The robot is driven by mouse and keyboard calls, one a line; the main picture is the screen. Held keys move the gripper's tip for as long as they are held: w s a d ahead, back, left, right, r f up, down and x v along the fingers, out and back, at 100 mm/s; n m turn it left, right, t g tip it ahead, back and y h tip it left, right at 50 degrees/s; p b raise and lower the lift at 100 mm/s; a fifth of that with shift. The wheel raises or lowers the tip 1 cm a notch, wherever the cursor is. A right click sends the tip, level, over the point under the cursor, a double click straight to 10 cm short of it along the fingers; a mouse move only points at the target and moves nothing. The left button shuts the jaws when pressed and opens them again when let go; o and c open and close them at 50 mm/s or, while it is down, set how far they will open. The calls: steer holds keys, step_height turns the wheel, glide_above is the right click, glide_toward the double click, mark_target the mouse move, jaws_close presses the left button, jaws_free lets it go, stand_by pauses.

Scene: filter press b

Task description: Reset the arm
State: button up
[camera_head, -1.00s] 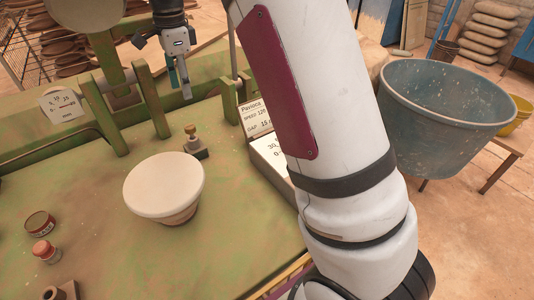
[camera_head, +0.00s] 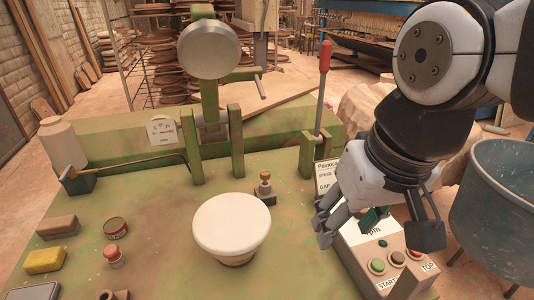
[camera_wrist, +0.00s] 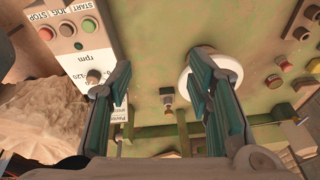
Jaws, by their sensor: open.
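My gripper (camera_head: 378,226) hangs from my bent arm on the right side of the head view, over or in front of the control box (camera_head: 375,262). In the wrist view its two green-padded fingers (camera_wrist: 158,85) are spread wide with nothing between them. The box shows in the wrist view at upper left, with its buttons and a dial. The white round-topped pot (camera_head: 231,225) stands on the green table, left of my gripper. My gripper hides part of the box's panel.
A lever with a red handle (camera_head: 325,62) stands upright behind the box. A brass-topped fitting (camera_head: 265,186) and green press posts (camera_head: 236,140) rise from the table (camera_head: 170,215). A yellow sponge (camera_head: 44,260) and small tins lie left. A large grey tub (camera_head: 500,215) stands right.

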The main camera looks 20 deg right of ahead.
steer(key=shift+s+f+n, duration=0.35)
steer(key=shift+s, duration=0.2)
steer(key=shift+s+f+n, duration=0.35)
steer(key=shift+s, duration=0.15)
steer(key=shift+t, duration=0.6)
step_height(320, 180, up, 4)
steer(key=p, duration=0.3)
steer(key=shift+r, duration=0.2)
steer(key=shift+c, duration=0.5)
